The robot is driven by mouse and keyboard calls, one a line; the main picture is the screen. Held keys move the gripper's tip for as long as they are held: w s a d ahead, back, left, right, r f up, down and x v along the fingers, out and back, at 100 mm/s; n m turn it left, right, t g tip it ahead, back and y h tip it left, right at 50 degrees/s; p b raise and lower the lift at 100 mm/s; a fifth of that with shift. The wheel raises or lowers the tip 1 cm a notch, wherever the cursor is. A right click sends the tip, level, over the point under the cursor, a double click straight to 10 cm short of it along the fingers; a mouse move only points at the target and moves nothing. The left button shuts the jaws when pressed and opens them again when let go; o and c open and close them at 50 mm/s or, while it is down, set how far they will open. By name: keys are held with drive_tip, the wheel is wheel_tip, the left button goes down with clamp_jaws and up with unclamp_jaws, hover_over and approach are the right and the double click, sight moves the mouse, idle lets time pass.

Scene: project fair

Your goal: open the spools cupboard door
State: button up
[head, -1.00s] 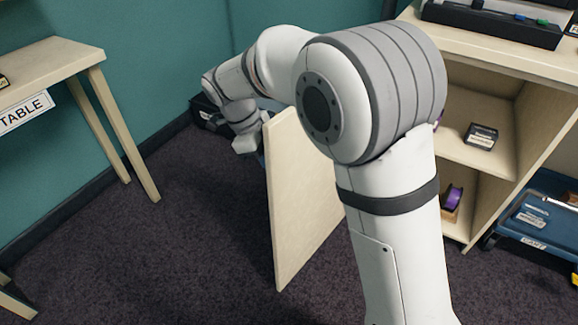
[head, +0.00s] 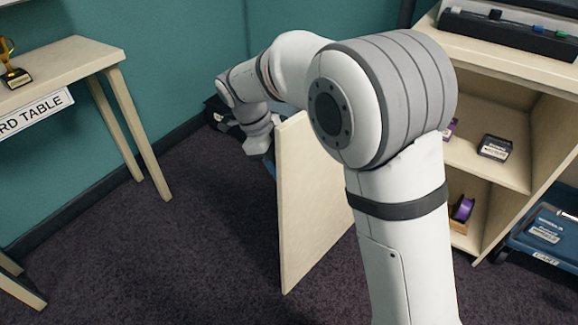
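The cupboard door (head: 312,215) is a pale wood panel that stands swung out from the cupboard (head: 495,85), with the shelves inside showing. A purple spool (head: 463,209) is on the lower shelf, partly behind my arm. My gripper (head: 262,140) is at the far upper edge of the door, on its left side. Its fingertips are hidden or too small to make out, so I cannot tell whether it grips the door or a handle. My arm hides the door's hinge side.
A table with a trophy (head: 14,75) and a sign (head: 38,112) stands at the left. A blue cart (head: 545,235) is at the right beside the cupboard. A black tray (head: 510,32) lies on the cupboard top. Dark carpet (head: 160,260) is clear left of the door.

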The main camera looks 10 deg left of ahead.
drive_tip(key=p+v, duration=0.2)
drive_tip(key=v, duration=0.5)
drive_tip(key=shift+r+p, duration=0.35)
drive_tip(key=shift+a, duration=0.15)
